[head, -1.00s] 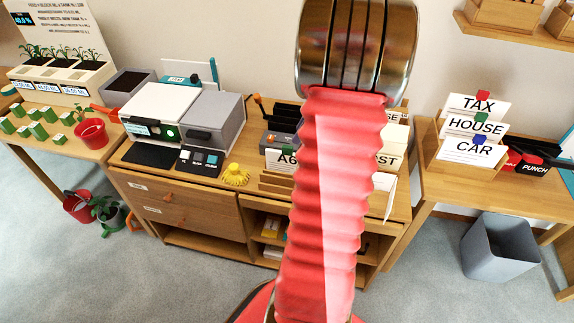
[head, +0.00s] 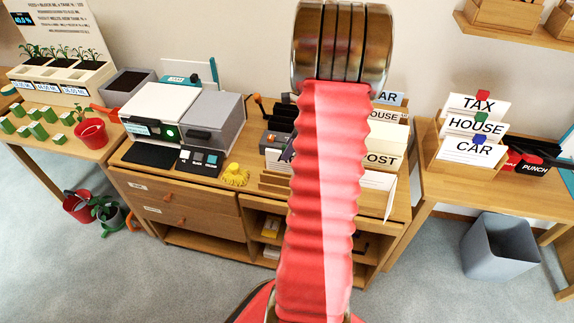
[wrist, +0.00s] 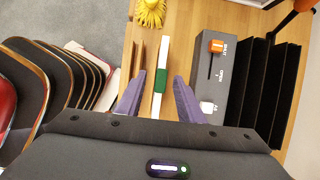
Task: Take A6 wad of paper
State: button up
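In the wrist view a thin white wad of paper (wrist: 164,55) stands on edge, with a green clip (wrist: 161,80) at its middle. My gripper (wrist: 156,90) is open, with its two purple fingers apart on either side of the wad. I see no firm contact with it. In the head view the white wad (head: 272,158) shows in a low wooden rack (head: 273,183) on the desk, left of my red arm sleeve. Its A6 label is not readable now, and my arm hides most of the gripper there.
A grey device with an orange lever (wrist: 216,46) and black panels (wrist: 285,90) stands close to the right finger in the wrist view. A yellow object (head: 235,175) lies left of the rack. Labelled cards (head: 383,160) stand on the right. A grey bin (head: 500,250) is on the floor.

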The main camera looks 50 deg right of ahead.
aim_at(274, 161)
jog(key=x, duration=0.5)
jog(key=shift+w, duration=0.2)
dwell(0.5)
grip_shut()
dwell(0.3)
